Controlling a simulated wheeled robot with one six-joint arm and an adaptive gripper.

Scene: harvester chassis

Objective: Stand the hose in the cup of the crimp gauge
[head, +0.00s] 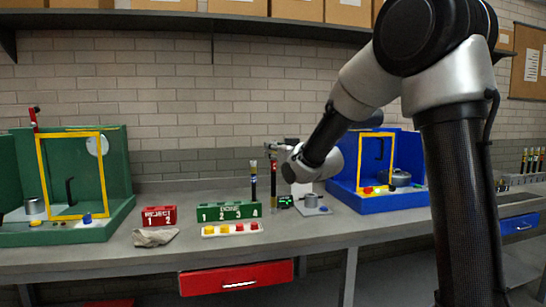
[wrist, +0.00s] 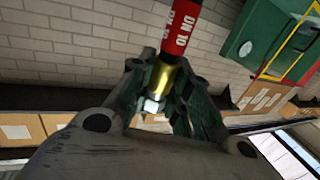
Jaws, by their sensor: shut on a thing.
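My gripper (wrist: 160,95) is shut on the hose (wrist: 181,30), at its gold metal end fitting. The hose has a red band marked "DN 10". In the head view the hose (head: 273,184) hangs about upright below my gripper (head: 274,153), dark with a red part near the top. Its lower end shows just left of the green display; I cannot tell its height above the bench. The crimp gauge seems to be the small green-lit display (head: 286,201) with the grey metal cup (head: 311,200) on a plate to its right. The cup's inside is not visible.
A blue fixture (head: 345,200) stands right of the cup.

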